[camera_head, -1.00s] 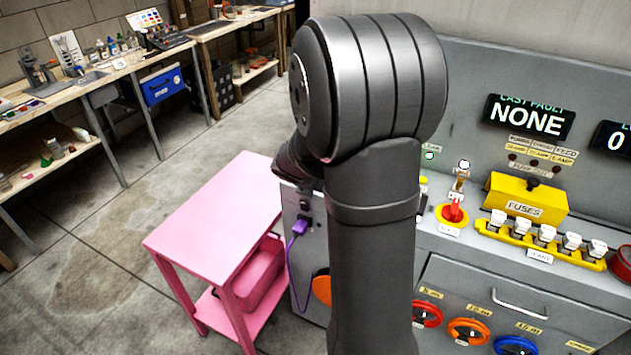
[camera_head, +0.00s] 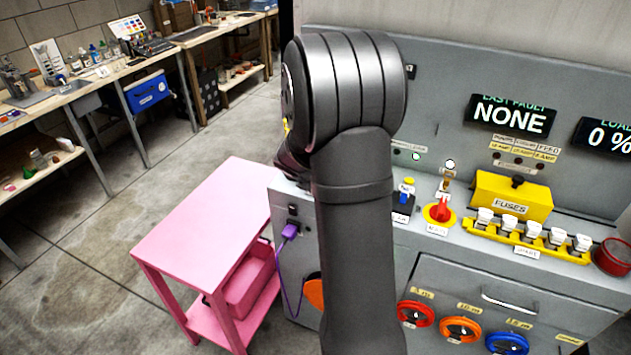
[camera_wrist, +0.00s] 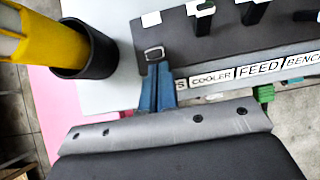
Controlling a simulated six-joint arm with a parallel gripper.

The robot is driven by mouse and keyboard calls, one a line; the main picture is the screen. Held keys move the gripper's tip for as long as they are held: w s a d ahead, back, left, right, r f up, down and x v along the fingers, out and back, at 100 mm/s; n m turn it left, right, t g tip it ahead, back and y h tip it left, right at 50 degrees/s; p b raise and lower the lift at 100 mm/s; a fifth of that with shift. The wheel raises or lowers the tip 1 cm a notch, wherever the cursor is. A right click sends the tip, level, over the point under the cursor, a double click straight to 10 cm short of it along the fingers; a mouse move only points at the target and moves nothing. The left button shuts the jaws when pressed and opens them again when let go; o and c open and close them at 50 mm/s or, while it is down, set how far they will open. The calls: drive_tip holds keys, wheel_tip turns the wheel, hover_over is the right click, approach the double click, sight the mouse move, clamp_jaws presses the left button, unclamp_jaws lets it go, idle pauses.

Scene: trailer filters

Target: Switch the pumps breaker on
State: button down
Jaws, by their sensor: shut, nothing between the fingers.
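In the wrist view, my gripper (camera_wrist: 154,62) shows as two blue fingers brought together, with nothing seen between them. They lie over the left end of a breaker row on a dark panel (camera_wrist: 225,50). A label there ends in "S"; the fingers cover the rest of it. The pumps lever itself cannot be made out. To the right are the labels COOLER (camera_wrist: 210,77), FEED (camera_wrist: 259,68) and BENCH (camera_wrist: 303,60), with black levers (camera_wrist: 200,24) above them. Whether the fingers touch anything is unclear. In the head view, my arm hides the gripper and the breakers.
A dark cup (camera_wrist: 95,62) holding a yellow object stands left of the fingers. In the head view, a red knob (camera_head: 440,211), a yellow fuse box (camera_head: 512,195) and a row of fuses lie right of my arm. A pink table (camera_head: 205,215) stands left of the console.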

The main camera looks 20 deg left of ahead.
drive_tip(key=shift+w+r+g, duration=0.4)
drive_tip(key=shift+w+g, duration=0.1)
drive_tip(key=shift+g, duration=0.5)
idle(0.4)
drive_tip(key=shift+w+r+g, duration=0.15)
drive_tip(key=shift+w+g, duration=0.05)
drive_tip(key=shift+g, duration=0.2)
drive_tip(key=shift+w+r, duration=0.35)
drive_tip(key=shift+w, duration=0.45)
drive_tip(key=shift+r, duration=0.2)
drive_tip(key=shift+r, duration=0.6)
drive_tip(key=shift+s, duration=0.15)
